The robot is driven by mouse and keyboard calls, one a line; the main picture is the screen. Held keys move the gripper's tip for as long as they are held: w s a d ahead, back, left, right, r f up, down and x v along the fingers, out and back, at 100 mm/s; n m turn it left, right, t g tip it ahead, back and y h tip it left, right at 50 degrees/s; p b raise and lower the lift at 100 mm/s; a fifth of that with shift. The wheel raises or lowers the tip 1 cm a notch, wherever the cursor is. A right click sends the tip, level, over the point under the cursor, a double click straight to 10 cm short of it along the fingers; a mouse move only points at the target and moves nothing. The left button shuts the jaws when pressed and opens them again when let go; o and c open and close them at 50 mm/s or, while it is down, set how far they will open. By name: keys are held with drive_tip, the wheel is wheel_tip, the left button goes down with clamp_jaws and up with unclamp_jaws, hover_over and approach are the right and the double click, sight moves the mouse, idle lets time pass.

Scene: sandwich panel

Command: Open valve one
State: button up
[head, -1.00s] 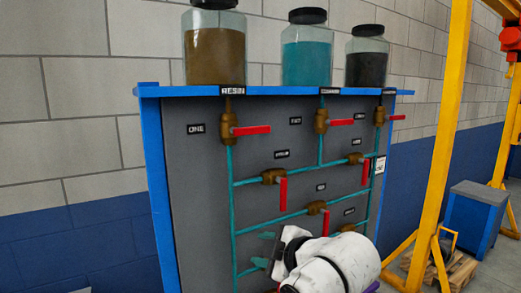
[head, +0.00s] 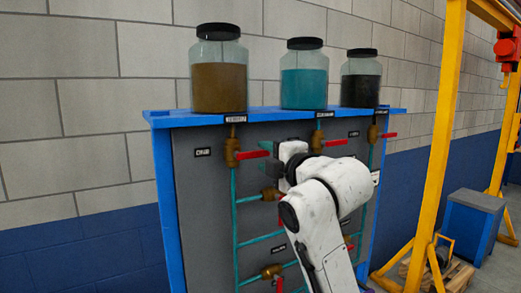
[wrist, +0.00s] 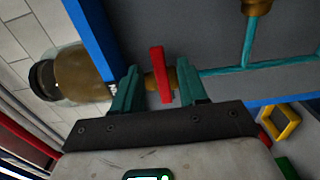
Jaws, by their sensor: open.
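Valve one is a brass valve (head: 232,152) with a red lever (head: 253,155), at the upper left of the grey panel beside the label "ONE" (head: 203,152). The lever points right, level, across the vertical teal pipe. My gripper (head: 277,163) is in front of the panel, just right of the lever's end in the head view. In the wrist view my gripper (wrist: 158,72) is open, with the red lever (wrist: 159,75) showing between its two green fingers. I cannot tell whether either finger touches it. The brass body is partly hidden there.
Jars of brown (head: 219,85), teal (head: 304,80) and dark liquid (head: 360,82) stand on the blue shelf (head: 180,119). Other red-levered valves, one at the lower left (head: 271,271), sit close by. A yellow gantry post (head: 440,150) stands at the right.

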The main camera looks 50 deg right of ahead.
sight(262, 155)
drive_tip(key=shift+p+x, duration=0.3)
drive_tip(key=shift+x, duration=1.4)
drive_tip(key=shift+c, duration=0.4)
clamp_jaws()
drive_tip(key=shift+f, duration=0.1)
